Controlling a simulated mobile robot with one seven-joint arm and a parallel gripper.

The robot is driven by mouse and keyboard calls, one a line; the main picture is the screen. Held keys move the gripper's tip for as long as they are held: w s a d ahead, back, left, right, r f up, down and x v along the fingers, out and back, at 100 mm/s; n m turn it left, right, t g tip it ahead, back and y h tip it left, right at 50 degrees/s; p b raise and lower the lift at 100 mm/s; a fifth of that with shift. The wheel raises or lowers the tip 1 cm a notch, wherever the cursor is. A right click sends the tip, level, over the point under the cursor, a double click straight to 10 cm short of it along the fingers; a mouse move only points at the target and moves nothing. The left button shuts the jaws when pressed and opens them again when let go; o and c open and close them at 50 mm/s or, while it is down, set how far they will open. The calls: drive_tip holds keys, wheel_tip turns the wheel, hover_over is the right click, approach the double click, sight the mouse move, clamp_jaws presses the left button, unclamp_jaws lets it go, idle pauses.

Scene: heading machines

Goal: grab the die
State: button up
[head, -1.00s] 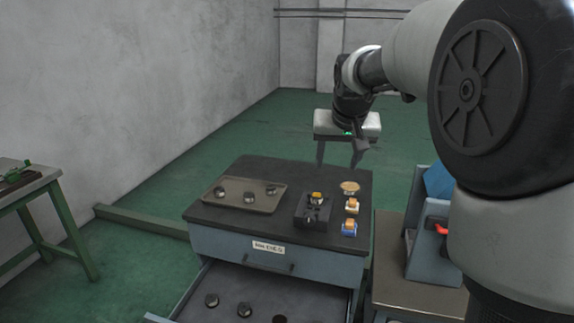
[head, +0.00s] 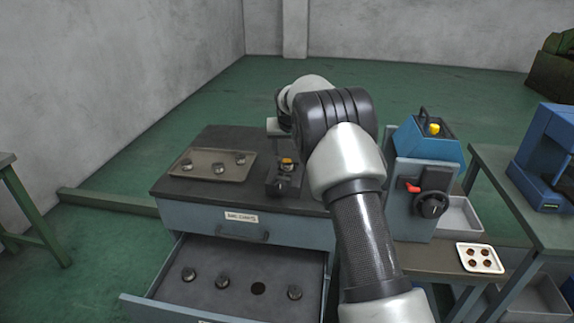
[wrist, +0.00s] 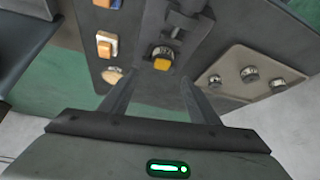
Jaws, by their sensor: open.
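A dark holder block (head: 283,186) stands on the cabinet top, with a round metal die capped in yellow-orange (head: 287,163) seated in it. In the wrist view the same capped die (wrist: 162,57) shows just beyond and between the fingertips. Several other short metal dies show: three on a tray (head: 240,177), such as the middle one (head: 219,168), and three in the open drawer, such as the left one (head: 189,274). My gripper (wrist: 158,78) is open, with nothing visible between its fingers.
The open drawer (head: 170,305) juts out at the front and has a dark empty hole. Orange-and-white (wrist: 106,45) and blue-and-orange pieces and a tan disc (wrist: 112,75) lie beside the block.

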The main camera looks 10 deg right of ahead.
sight(287, 161)
drive_tip(key=shift+x, duration=0.85)
drive_tip(key=shift+s+f+p+x, duration=0.1)
drive_tip(key=shift+s+x, duration=0.05)
drive_tip(key=shift+x, duration=0.75)
drive_tip(key=shift+s+f+p+x, duration=0.1)
drive_tip(key=shift+s+x, duration=0.05)
drive_tip(key=shift+x, duration=0.75)
drive_tip(key=shift+s+f+p+x, duration=0.1)
drive_tip(key=shift+s+x, duration=0.05)
drive_tip(key=shift+x, duration=0.8)
drive_tip(key=shift+a, duration=0.25)
drive_tip(key=shift+c, duration=0.3)
drive_tip(key=shift+r, duration=0.1)
clamp_jaws()
